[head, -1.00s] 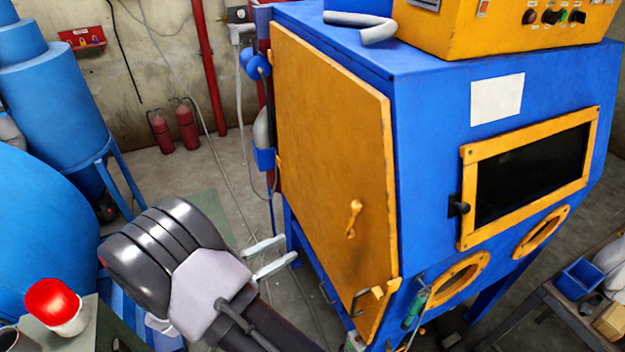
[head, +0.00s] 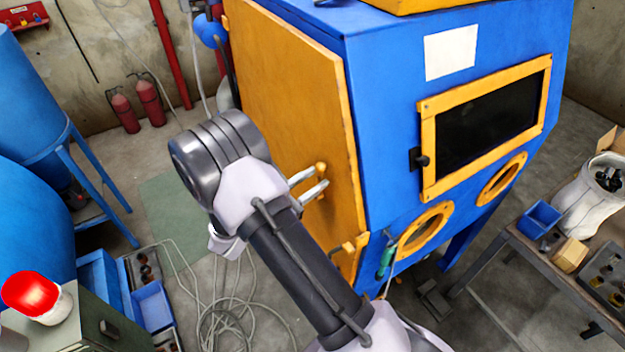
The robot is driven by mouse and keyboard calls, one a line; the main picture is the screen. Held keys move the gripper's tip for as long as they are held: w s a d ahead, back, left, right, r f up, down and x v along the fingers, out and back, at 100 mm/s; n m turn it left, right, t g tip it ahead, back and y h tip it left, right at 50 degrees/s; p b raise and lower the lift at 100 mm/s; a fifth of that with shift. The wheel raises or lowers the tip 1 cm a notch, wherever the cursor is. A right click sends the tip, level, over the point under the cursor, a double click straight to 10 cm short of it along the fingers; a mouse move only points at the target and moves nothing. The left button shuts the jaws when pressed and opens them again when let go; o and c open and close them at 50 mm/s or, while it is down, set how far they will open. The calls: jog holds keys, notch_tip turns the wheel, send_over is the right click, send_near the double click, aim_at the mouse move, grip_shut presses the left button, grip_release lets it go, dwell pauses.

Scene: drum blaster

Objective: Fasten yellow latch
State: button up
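The blue blasting cabinet (head: 385,140) has a yellow door (head: 290,110) on its left side, which looks closed or nearly so. The yellow latch (head: 321,167) is a small handle on the door; its upper end shows, and the rest is hidden behind my gripper. My gripper (head: 308,182) has two pale fingers, one above the other with a gap between them, at the latch. I cannot tell whether they touch it. A second yellow fitting (head: 347,247) sits low at the door's front edge.
A workbench (head: 540,255) with a blue bin (head: 539,220) stands at the right. Blue tanks and a red-topped lamp (head: 35,295) are at the left. Hoses or cables (head: 230,310) lie coiled on the floor. Red extinguishers (head: 148,98) stand by the back wall.

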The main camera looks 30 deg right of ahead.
jog(key=shift+c, duration=0.4)
grip_shut()
dwell(0.9)
